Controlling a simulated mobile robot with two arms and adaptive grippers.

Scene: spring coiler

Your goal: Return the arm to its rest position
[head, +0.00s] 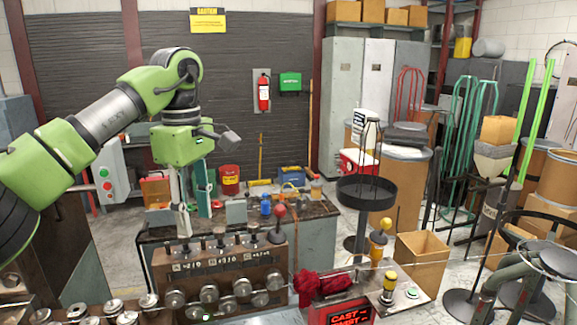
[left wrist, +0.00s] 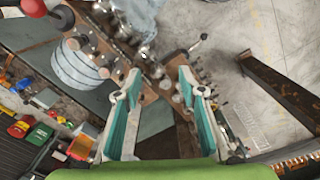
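My left arm, green and grey, comes in from the left of the head view and bends down at its wrist. My left gripper (head: 194,222) points down over the back of the brown lever panel (head: 222,275). In the left wrist view the teal-padded fingers of the left gripper (left wrist: 160,76) are spread apart with nothing between them. Levers and knobs of the panel show beyond the fingertips. Whether the fingertips touch anything is hard to tell. My right gripper is in neither view.
A lever with a red ball (head: 279,211) rises at the panel's right. A dark workbench (head: 315,209) with small tools stands behind.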

